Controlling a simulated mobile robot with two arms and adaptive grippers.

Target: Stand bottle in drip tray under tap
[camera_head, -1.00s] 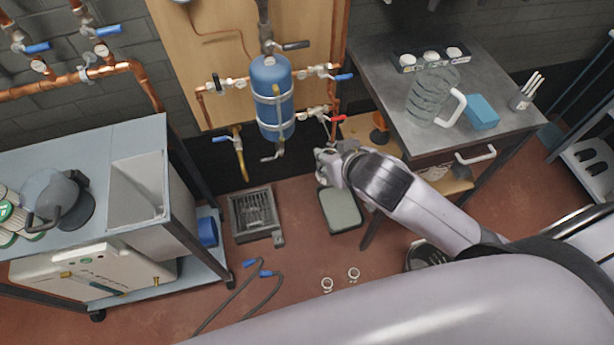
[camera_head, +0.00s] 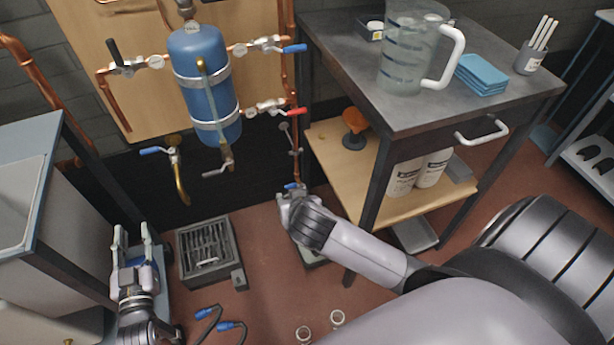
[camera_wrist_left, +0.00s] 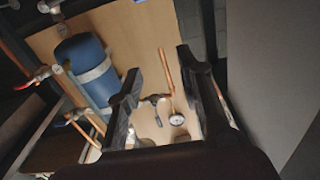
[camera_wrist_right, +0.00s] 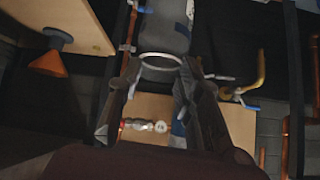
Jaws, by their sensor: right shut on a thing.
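My right gripper (camera_head: 287,197) is in front of the wall, right of the drip tray. The right wrist view shows its fingers closed around a greyish, see-through thing with a pale round rim, apparently the bottle (camera_wrist_right: 163,42); the hand hides most of it. The grey metal drip tray (camera_head: 206,250) with a slotted grate stands on the floor and looks empty. The brass tap (camera_head: 178,175) with a blue lever hangs above and behind it. My left gripper (camera_head: 133,237) is open and empty, left of the tray.
The blue tank (camera_head: 205,85) and its pipes are on the wall. The steel bench (camera_head: 440,105) stands right, with a clear jug (camera_head: 410,45) and blue cloths (camera_head: 481,74). Blue-ended hoses (camera_head: 215,322) and two small rings lie on the floor. A trolley (camera_head: 30,200) stands left.

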